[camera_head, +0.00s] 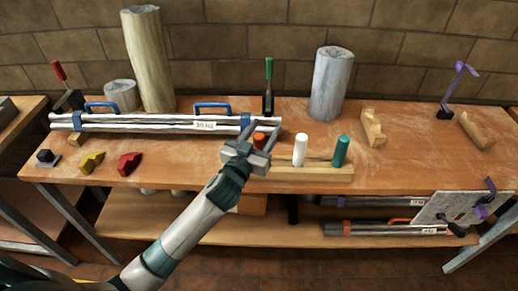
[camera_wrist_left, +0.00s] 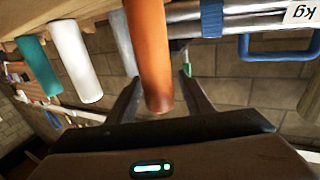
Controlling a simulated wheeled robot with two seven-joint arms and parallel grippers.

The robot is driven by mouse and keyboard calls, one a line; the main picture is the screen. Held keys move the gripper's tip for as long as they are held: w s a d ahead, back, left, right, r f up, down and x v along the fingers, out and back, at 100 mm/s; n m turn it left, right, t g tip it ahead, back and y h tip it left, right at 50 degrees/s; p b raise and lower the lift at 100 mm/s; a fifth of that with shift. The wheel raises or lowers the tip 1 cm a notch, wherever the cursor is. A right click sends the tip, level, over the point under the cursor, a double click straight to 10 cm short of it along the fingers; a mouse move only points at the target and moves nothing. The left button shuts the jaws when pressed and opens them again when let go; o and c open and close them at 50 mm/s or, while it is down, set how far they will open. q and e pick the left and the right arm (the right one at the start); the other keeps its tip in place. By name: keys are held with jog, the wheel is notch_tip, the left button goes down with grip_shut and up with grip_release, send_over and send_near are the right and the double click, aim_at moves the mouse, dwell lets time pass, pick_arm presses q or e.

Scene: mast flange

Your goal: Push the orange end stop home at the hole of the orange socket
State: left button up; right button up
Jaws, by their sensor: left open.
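The orange end stop (camera_head: 259,141) is an orange cylinder standing at the left end of a wooden block (camera_head: 312,172), beside a white peg (camera_head: 300,150) and a teal peg (camera_head: 341,151). My left gripper (camera_head: 262,132) is open at the orange end stop. In the left wrist view, which is turned over, the end stop (camera_wrist_left: 152,50) lies between the spread fingers of the gripper (camera_wrist_left: 160,78); I cannot tell whether they touch it. The white peg (camera_wrist_left: 75,62) and teal peg (camera_wrist_left: 38,65) are outside the fingers. I cannot make out an orange socket or its hole.
A long bundle of pale tubes (camera_head: 150,124) with blue handles lies just behind and left of the gripper. A green-handled tool (camera_head: 268,84) and a grey cylinder (camera_head: 331,84) stand behind. Red (camera_head: 129,163) and yellow (camera_head: 91,162) pieces lie front left. The table's front right is clear.

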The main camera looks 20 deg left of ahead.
pick_arm(q)
jog(key=shift+w, duration=0.2)
dwell(0.3)
grip_shut()
jog(key=shift+r, duration=0.1)
